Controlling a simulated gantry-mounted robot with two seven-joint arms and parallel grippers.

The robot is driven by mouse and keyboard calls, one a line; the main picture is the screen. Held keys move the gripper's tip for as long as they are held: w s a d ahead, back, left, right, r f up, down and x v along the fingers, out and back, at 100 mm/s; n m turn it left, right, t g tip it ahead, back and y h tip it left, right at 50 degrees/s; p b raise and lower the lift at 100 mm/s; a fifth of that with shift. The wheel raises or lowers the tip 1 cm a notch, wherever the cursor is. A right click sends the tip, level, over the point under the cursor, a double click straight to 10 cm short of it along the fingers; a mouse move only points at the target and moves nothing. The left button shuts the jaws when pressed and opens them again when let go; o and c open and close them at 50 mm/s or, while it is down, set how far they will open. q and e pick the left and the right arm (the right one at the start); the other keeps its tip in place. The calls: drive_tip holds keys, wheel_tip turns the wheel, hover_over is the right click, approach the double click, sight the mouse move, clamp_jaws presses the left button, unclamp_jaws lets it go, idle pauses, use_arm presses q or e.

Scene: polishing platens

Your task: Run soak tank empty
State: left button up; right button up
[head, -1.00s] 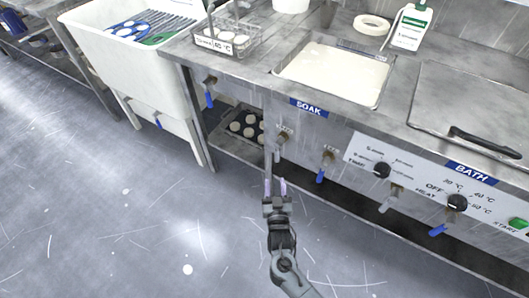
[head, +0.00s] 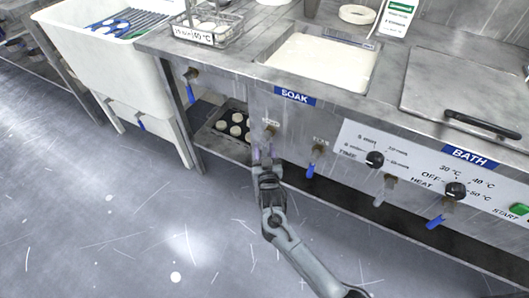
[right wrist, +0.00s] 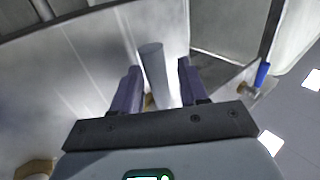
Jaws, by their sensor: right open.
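The soak tank (head: 320,64) is an open basin of pale, milky liquid set in the steel counter, above the blue SOAK label (head: 295,96). Below the label, a brass-coloured valve (head: 270,131) comes out of the front panel; its small tag is too blurred to read. My right gripper (head: 262,157) is open, just below this valve, and hides its lower part. In the right wrist view, a grey bar-like lever (right wrist: 152,62) stands between the two open fingers; I cannot tell whether they touch it. My left gripper is out of view.
Other valves with blue levers hang at the right (head: 311,168), at the left (head: 190,92) and under the bath panel (head: 436,220). A dark tray (head: 222,134) of pale discs sits on the lower shelf. A white sink (head: 100,65) stands left. The floor in front is clear.

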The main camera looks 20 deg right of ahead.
drive_tip(key=shift+w+d, duration=0.1)
drive_tip(key=shift+c, duration=0.8)
clamp_jaws()
